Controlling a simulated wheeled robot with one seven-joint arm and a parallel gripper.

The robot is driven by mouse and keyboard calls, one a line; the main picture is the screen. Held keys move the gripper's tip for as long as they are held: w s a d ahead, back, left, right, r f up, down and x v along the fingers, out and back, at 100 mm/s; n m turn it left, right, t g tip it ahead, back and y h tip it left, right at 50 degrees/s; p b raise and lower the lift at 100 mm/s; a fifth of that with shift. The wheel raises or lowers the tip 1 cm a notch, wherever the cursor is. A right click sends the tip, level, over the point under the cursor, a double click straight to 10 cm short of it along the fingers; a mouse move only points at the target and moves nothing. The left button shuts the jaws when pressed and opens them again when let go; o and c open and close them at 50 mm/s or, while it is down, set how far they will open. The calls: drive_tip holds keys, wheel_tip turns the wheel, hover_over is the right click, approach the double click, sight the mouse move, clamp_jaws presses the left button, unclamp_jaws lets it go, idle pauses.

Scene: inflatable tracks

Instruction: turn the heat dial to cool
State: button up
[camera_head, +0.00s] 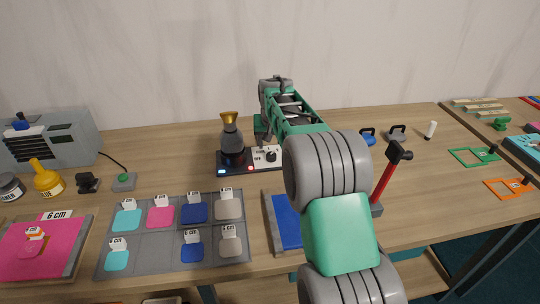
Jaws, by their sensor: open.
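The heat dial (270,156) is a small dark knob on a pale panel at the right end of a black heating unit (236,163). A blue mark and a red mark show on the unit's front edge. Which way the dial points is too small to tell. A dark flask with a gold top (231,137) stands on the unit's left part. My arm reaches over the bench from the lower right, and its end bends down behind the dial. My gripper (262,140) is open close to the dial, mostly hidden; I cannot tell whether it touches.
A grey mat (150,255) with labelled coloured pads lies in front left of the unit. A grey machine (62,138) stands at left.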

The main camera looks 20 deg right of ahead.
sight(271, 154)
drive_tip(key=p+x, duration=0.1)
drive_tip(key=x, duration=0.6)
drive_tip(key=shift+w+d+f, duration=0.1)
drive_tip(key=shift+w+f, duration=0.05)
drive_tip(key=shift+c, duration=0.3)
clamp_jaws()
drive_tip(key=shift+a, duration=0.2)
drive_tip(key=shift+d, duration=0.1)
